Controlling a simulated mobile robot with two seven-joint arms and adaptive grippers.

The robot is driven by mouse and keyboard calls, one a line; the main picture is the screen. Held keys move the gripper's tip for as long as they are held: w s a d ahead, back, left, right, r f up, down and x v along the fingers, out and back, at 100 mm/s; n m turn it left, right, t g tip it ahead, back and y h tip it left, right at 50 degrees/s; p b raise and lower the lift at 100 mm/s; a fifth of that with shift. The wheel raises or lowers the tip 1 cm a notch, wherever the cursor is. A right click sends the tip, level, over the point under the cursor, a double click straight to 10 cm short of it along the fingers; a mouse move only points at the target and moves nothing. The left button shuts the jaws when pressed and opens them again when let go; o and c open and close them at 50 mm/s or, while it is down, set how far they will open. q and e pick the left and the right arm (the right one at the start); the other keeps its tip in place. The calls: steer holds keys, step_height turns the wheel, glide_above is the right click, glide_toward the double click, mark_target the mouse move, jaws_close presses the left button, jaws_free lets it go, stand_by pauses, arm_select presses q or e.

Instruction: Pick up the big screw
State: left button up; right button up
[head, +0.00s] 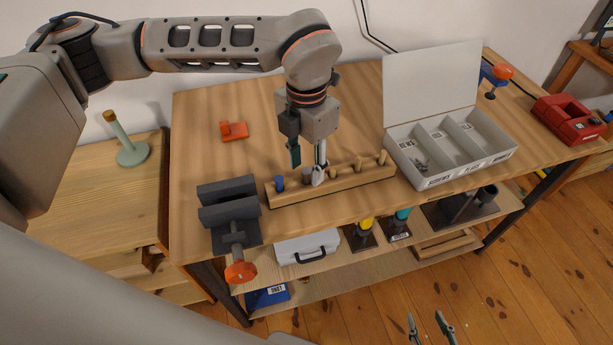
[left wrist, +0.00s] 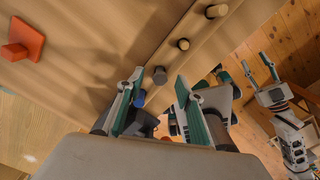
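A wooden rack (head: 340,182) near the bench's front edge holds several upright pegs or screw-like pieces. A blue-topped one (head: 279,183) stands at its left end, with a dark grey one (head: 306,176) beside it. In the left wrist view the grey top (left wrist: 159,75) shows between my left fingers and the blue top (left wrist: 139,97) lies closer to the palm. I cannot tell for sure which piece is the big screw. My left gripper (head: 307,164) is open, pointing down over the rack's left part. My right gripper (head: 431,327) is open and empty, low at the bottom edge.
An open grey box (head: 463,168) with small metal pieces in its left compartment stands right of the rack. A dark vise (head: 231,203) is at the front left. An orange piece (head: 233,131) lies behind it.

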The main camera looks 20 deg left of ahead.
arm_select(q)
step_height(320, 180, down, 2)
steer(key=shift+f, duration=0.1)
jaws_close()
arm_select(e)
steer(key=shift+w+r, duration=0.3)
steer(key=shift+w, duration=0.2)
